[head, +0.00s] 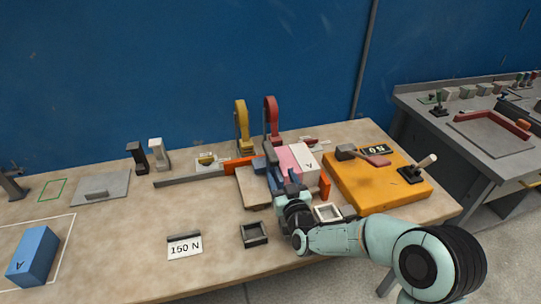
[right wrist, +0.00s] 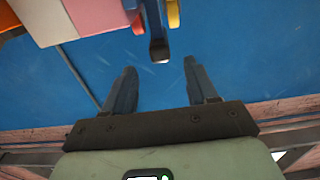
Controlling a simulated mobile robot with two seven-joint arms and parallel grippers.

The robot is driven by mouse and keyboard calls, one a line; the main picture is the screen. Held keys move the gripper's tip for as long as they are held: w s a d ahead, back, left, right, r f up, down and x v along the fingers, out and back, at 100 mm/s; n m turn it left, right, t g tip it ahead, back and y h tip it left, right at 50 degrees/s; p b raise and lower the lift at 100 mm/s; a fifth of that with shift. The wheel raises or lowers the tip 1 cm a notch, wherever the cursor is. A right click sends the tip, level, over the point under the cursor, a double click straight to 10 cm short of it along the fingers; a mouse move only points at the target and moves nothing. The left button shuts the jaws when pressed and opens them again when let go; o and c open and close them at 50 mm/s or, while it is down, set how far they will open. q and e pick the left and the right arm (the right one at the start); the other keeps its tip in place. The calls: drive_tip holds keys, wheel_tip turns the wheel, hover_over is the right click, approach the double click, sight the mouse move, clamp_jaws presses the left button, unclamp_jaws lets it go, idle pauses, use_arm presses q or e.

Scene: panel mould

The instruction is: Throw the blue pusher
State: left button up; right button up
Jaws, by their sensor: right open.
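The blue pusher (head: 270,163) is partly visible in the head view, beside the pink and white blocks at the middle of the bench; my right gripper hides much of it. In the right wrist view, a dark blue bar with a dark end (right wrist: 154,25), which looks like the pusher's handle, points toward the gap between my fingers. My right gripper (right wrist: 160,88) is open, with nothing between its fingertips. The bar's end is just beyond the fingertips, apart from both. My right gripper also shows in the head view (head: 285,183), low over the bench. My left gripper is not in view.
A yellow lever (head: 241,118) and a red lever (head: 271,115) stand upright behind the pink block (head: 290,160) and white block (head: 304,158). An orange board (head: 365,195) lies right. A 150 N sign (head: 184,246) and blue block (head: 34,256) stand left. The bench's front left is mostly clear.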

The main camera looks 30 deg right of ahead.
sight(271, 156)
drive_tip(key=p+x, duration=0.1)
drive_tip(key=x, duration=1)
drive_tip(key=shift+f, duration=0.1)
clamp_jaws()
